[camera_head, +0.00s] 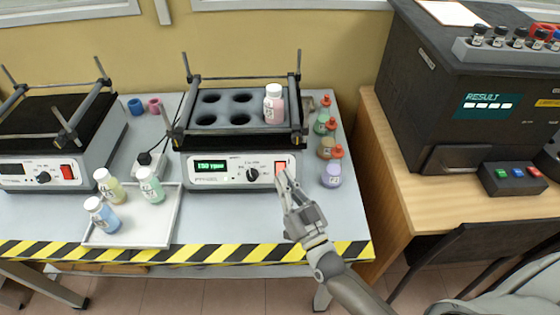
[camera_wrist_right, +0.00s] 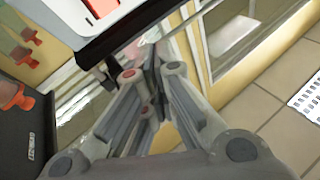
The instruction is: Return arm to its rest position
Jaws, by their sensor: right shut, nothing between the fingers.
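My right gripper (camera_head: 284,182) is shut and empty in the head view. Its fingertips are at the front panel of the middle shaker (camera_head: 224,171), just below the red switch (camera_head: 281,167); I cannot tell whether they touch it. The shaker's green display reads about 150 rpm. One bottle with pinkish contents (camera_head: 273,104) stands in the shaker's rack. In the right wrist view the closed fingers (camera_wrist_right: 150,65) show with nothing between them. My left gripper is not in view.
A white tray (camera_head: 159,230) with several bottles stands left of the shaker. Bottles with orange-red tops (camera_head: 331,151) stand to its right. A black analyser (camera_head: 430,90) sits on the wooden table at right. Striped tape (camera_head: 200,251) marks the bench's front edge; floor is open in front.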

